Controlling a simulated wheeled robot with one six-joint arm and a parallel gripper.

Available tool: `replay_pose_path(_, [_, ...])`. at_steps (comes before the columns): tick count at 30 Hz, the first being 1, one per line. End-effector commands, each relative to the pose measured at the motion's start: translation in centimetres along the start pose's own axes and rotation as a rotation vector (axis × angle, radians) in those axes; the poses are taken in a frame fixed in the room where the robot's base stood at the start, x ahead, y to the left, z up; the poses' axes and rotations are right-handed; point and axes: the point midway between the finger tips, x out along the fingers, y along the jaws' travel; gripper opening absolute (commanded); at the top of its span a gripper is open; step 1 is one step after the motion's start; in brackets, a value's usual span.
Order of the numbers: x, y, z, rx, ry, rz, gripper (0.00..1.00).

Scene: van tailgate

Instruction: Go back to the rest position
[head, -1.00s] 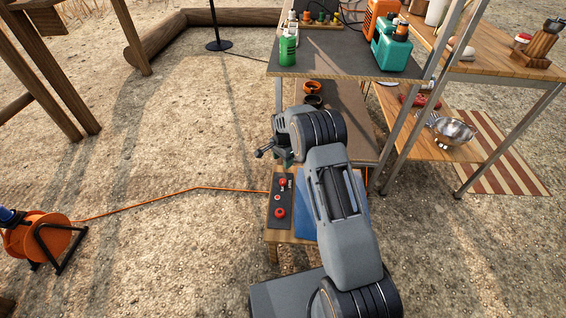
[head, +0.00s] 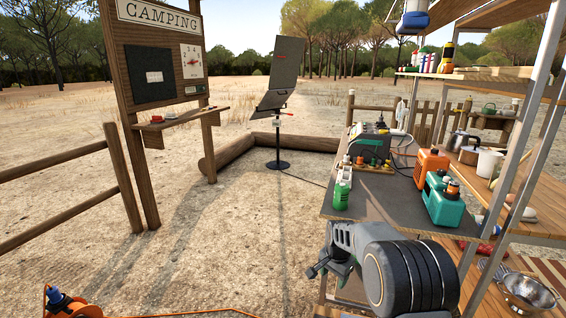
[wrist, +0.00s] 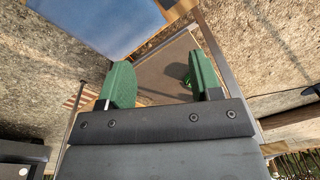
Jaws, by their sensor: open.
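My gripper (wrist: 160,85) shows in the wrist view with its two green fingers wide apart and nothing between them. In the head view my arm's wrist is low in front of the grey-topped table (head: 390,207), and the fingers are hidden there. In the wrist view a blue panel (wrist: 90,22) lies beyond the fingers at the upper left.
On the table stand a green bottle (head: 341,195), a teal container (head: 443,205) and an orange case (head: 429,167). A metal bowl (head: 527,291) is at the lower right. A camping signboard (head: 160,75) stands at left. Open gravel (head: 215,255) lies left of the table.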

Motion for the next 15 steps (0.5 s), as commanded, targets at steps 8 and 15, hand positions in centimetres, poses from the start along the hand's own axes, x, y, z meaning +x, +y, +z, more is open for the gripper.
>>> replay_pose_path(8, [-22.8,6.2,6.2,-0.343,0.085,-0.064,0.59])
replay_pose_path(15, [-33.0,12.0,12.0,-0.606,0.158,-0.09,0.59])
